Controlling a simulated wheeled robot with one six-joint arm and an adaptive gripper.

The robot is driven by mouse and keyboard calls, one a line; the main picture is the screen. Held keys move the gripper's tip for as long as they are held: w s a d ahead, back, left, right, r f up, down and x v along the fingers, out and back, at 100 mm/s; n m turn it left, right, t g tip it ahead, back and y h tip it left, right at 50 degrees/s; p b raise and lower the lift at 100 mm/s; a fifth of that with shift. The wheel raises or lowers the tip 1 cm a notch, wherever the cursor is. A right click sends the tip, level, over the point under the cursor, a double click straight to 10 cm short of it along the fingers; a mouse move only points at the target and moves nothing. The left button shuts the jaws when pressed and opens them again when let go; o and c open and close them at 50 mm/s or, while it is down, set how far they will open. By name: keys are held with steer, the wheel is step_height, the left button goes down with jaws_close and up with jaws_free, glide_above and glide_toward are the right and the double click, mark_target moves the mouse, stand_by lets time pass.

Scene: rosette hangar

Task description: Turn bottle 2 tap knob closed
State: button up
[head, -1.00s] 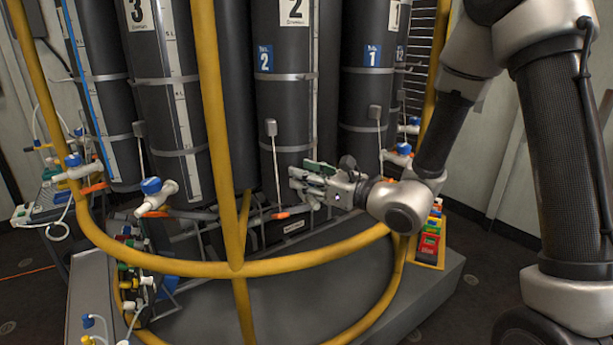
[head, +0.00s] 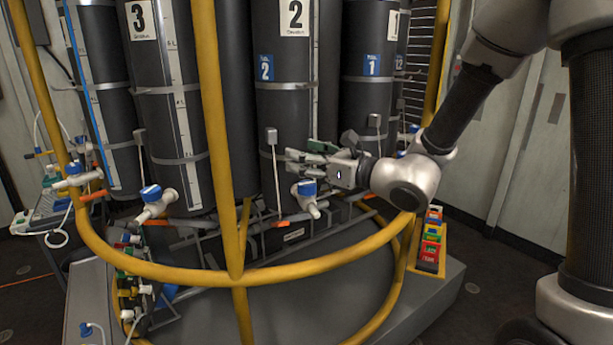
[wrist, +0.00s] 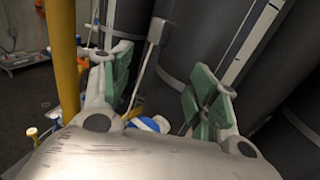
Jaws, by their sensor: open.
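Bottle 2 (head: 287,115) is a tall dark cylinder with a white "2" plate and a blue "2" label. Its tap, with a blue knob (head: 307,187) and white body, sits low in front of it. The knob also shows in the wrist view (wrist: 148,124), partly hidden by my gripper's body. My gripper (head: 296,161) is open, its fingers pointing left, just above the tap in the head picture. The wrist view shows its green-padded fingers (wrist: 160,88) spread with nothing between them. I cannot tell whether my gripper touches the tap.
A yellow rail (head: 240,272) curves in front of the bottles, with a yellow upright (head: 210,100) left of bottle 2. Bottle 3's blue-knobbed tap (head: 151,194) is to the left. A thin rod (head: 275,175) hangs close to my fingers. Colored blocks (head: 431,245) sit at right.

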mark_target(307, 183)
steer(key=shift+r, duration=1.65)
